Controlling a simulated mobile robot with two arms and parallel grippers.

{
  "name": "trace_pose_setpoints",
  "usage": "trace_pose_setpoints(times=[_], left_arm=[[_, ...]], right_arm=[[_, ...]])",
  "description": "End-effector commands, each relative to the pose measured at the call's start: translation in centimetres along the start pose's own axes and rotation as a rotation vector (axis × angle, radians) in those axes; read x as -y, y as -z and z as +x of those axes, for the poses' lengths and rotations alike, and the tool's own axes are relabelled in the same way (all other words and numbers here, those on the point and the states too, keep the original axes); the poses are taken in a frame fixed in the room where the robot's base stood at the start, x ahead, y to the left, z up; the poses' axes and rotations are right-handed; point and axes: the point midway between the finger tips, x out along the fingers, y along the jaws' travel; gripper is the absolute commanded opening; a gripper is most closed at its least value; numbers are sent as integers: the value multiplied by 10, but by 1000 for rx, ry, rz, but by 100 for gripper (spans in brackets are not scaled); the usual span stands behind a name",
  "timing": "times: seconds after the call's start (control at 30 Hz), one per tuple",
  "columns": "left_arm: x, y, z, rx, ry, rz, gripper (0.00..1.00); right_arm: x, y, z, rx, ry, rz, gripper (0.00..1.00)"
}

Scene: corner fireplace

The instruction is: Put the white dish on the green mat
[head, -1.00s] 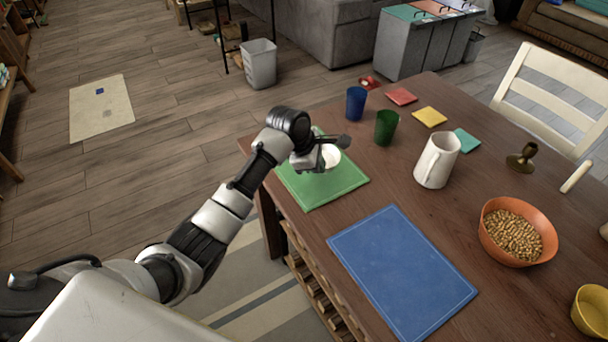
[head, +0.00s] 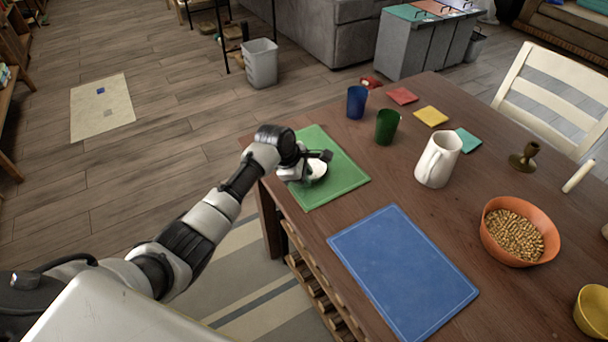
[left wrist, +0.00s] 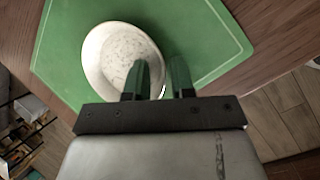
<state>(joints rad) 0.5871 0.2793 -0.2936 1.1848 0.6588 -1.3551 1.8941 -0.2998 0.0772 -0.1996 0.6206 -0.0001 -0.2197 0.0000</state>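The white dish (head: 317,170) is at the middle of the green mat (head: 345,178) and appears to rest on it. It also shows in the left wrist view (left wrist: 112,58), with green mat (left wrist: 205,30) around it. My left gripper (head: 318,160) is low over the mat at the dish's rim. In the wrist view its fingers (left wrist: 160,75) stand apart, one over the inside of the dish and one outside the rim, with a visible gap between them. It looks open. Part of the dish is hidden by the gripper in the head view. My right gripper is out of view.
A white pitcher (head: 436,162), an orange bowl of nuts (head: 518,232) and a blue mat (head: 403,270) are to the right. The table's left edge runs beside the green mat.

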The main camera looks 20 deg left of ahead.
Motion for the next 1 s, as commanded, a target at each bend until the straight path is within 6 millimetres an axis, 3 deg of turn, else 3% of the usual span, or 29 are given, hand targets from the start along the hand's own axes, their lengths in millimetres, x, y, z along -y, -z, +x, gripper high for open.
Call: trace_pose_setpoints(times=[0.37,0.47,0.8,1.0], left_arm=[[-1,-1,-6,2,-4,1,29],[-2,-1,-18,2,-5,2,29],[-2,-1,-89,2,-5,3,29],[-1,-1,-114,2,-3,1,29]], right_arm=[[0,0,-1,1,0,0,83],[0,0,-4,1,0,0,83],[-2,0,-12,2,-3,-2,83],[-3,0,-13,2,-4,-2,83]])
